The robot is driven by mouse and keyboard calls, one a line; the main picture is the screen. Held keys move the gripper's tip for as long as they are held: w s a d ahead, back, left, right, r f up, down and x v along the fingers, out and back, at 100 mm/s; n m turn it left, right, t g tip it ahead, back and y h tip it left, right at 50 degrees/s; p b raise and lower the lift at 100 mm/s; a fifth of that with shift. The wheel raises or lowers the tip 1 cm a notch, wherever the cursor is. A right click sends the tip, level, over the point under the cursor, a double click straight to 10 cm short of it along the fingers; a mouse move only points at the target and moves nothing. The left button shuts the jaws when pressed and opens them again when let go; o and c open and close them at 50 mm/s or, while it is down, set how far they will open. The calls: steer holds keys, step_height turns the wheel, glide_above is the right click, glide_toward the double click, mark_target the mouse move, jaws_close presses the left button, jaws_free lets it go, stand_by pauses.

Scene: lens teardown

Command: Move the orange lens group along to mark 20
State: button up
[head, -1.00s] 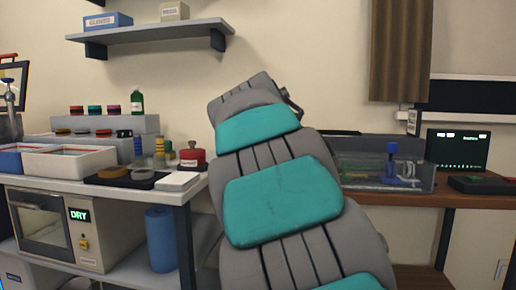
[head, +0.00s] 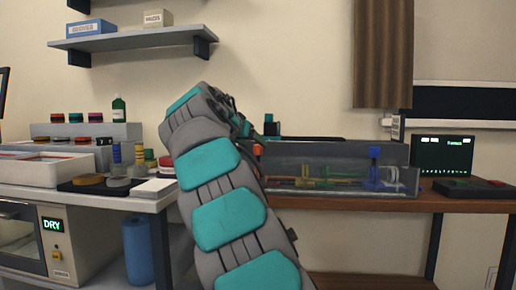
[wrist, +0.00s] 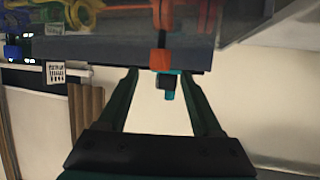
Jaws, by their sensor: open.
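The orange lens group (wrist: 162,58) shows at the top middle of the wrist view, its orange block between the fingertip ends of my gripper (wrist: 158,74). My gripper is open, one finger on each side of the block; I cannot tell whether either touches it. In the head view the orange block (head: 258,151) shows just right of my arm, at the left end of a clear-walled rail box (head: 335,188). My arm hides my gripper and part of the box there. Mark 20 is not readable in either view.
A yellow group (head: 306,174) and a blue group (head: 375,170) stand farther right in the box. A small dark and teal piece (wrist: 165,84) shows beside the orange block. A screen (head: 446,154) stands right; the white bench (head: 85,195) with trays lies left.

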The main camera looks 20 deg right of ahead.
mark_target(258, 146)
steer(key=x, duration=0.5)
steer(key=shift+d, duration=0.1)
jaws_close()
stand_by(0.4)
stand_by(0.9)
